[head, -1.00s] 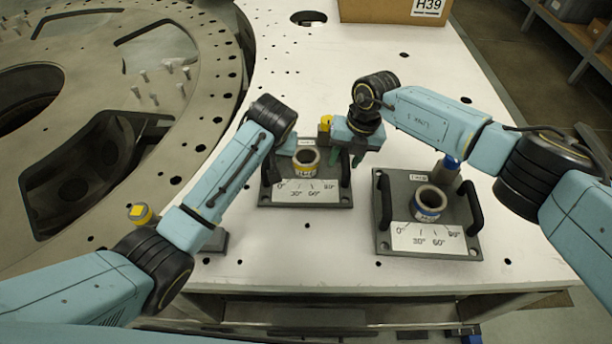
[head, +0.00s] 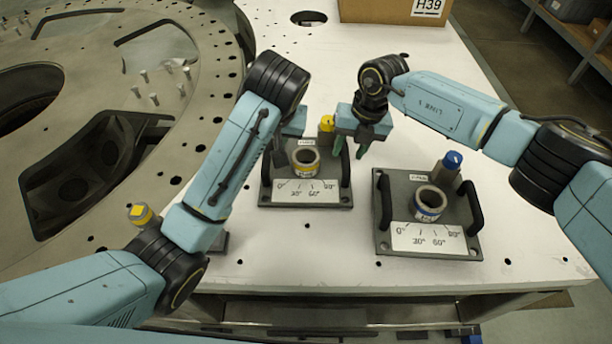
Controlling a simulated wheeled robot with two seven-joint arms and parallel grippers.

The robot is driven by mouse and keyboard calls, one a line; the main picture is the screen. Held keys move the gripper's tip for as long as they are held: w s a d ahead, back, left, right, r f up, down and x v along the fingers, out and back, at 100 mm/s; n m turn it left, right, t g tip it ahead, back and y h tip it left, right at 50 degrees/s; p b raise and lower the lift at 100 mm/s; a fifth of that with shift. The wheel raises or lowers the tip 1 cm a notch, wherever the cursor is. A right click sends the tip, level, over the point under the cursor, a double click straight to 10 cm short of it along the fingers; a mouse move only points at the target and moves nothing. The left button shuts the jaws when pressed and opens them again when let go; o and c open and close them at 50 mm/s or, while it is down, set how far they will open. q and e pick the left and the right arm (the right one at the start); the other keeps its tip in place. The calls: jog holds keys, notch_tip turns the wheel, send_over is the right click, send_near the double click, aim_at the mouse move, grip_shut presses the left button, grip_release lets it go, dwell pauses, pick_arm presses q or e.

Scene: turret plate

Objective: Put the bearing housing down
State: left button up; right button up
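A grey plate (head: 330,197) with two dark handles and a white angle scale lies flat on the white table. A ring-shaped housing with a yellow band (head: 306,161) stands upright on it. I cannot tell which ring is meant.
A yellow-topped cylinder (head: 326,127) and a blue-topped cylinder (head: 448,165) stand at the backs of the plates. Another yellow-topped piece (head: 141,213) is at the left. A large turret plate (head: 215,85) fills the left. A cardboard box (head: 385,10) is at the back.

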notch_tip(320, 180, up, 8)
jog(key=d, duration=0.1)
jog(key=shift+d+r, duration=0.2)
jog(key=shift+d, duration=0.15)
dwell(0.7)
